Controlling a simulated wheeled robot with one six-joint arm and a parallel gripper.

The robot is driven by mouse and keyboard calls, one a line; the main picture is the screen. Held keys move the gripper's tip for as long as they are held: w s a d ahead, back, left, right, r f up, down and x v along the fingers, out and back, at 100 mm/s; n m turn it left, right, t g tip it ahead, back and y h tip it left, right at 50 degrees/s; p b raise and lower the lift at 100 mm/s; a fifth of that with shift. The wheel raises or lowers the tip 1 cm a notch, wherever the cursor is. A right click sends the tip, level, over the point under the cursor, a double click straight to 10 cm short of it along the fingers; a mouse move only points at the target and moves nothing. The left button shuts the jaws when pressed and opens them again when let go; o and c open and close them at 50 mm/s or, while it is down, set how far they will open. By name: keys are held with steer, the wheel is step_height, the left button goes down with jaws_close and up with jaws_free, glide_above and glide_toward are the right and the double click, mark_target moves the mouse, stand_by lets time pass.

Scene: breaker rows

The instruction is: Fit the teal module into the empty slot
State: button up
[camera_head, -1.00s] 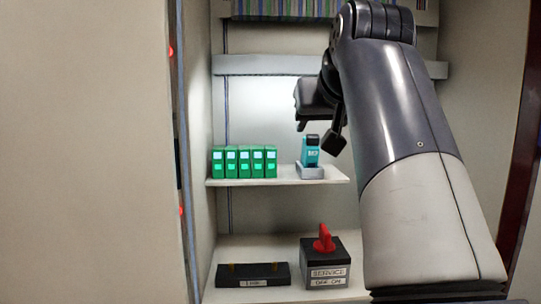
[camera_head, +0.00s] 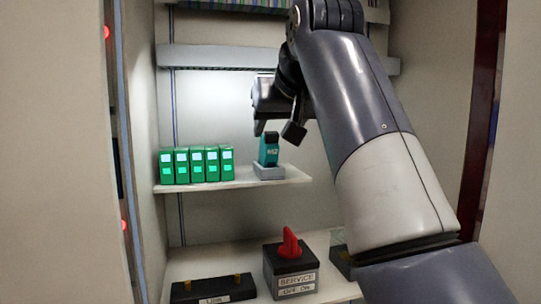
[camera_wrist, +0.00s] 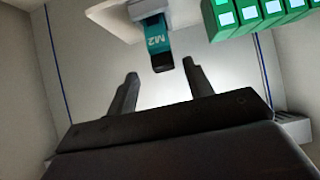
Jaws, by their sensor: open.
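The teal module (camera_head: 269,152), marked M2 with a black top, stands upright in a grey holder (camera_head: 269,172) at the right end of the middle shelf. In the wrist view the module (camera_wrist: 154,41) sits just beyond and between my fingertips, not touched. My gripper (camera_head: 276,131) is open and empty, close to the module's top in the head view; its two fingers show apart in the wrist view (camera_wrist: 161,70). I cannot make out an empty slot for certain.
Several green modules (camera_head: 197,166) stand in a row left of the teal one on the shelf (camera_head: 232,182). Below are a black block with brass pins (camera_head: 212,290) and a red-handled box labelled SERVICE (camera_head: 290,268). A grey rail (camera_head: 215,57) crosses the back wall above. Cabinet walls flank both sides.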

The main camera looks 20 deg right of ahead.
mark_target(269, 141)
steer(key=shift+a+x, duration=0.15)
steer(key=shift+x, duration=1.2)
steer(key=shift+a+x, duration=0.1)
steer(key=shift+x, duration=1.3)
steer(key=shift+s+f, duration=0.15)
steer(key=shift+c, duration=0.3)
jaws_close()
steer(key=shift+r+p, duration=2.7)
steer(key=shift+r, duration=2.35)
